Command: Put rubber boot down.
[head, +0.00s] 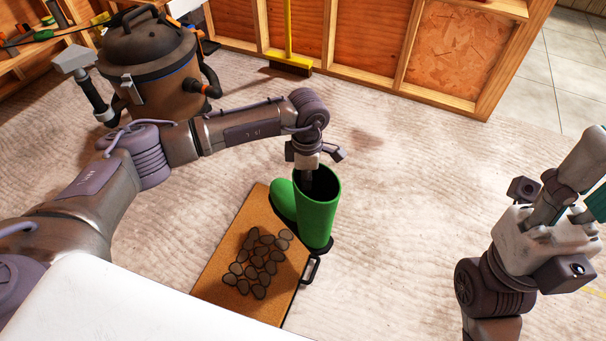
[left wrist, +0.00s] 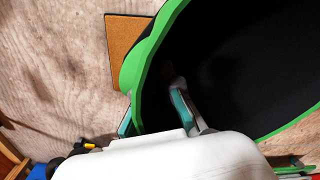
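A green rubber boot (head: 317,215) is upright, its black opening facing up and its rounded foot showing to the left. It overlaps the right far part of a brown mat (head: 222,262) in the head view. I cannot tell whether its sole touches down. My left gripper (head: 308,183) is at the boot's rim from above. In the left wrist view, the gripper (left wrist: 155,112) has one finger inside the boot (left wrist: 144,62) and one outside, pinching the wall. My right gripper (head: 594,205) is at the right edge, away from the boot, partly out of frame.
Several dark stone shapes (head: 262,262) lie on the mat. A black handle (head: 312,270) is at its right edge. A dark vacuum-like canister (head: 150,60) stands behind my left arm. A yellow-handled broom (head: 288,62) leans at the wooden wall. Floor right of the boot is clear.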

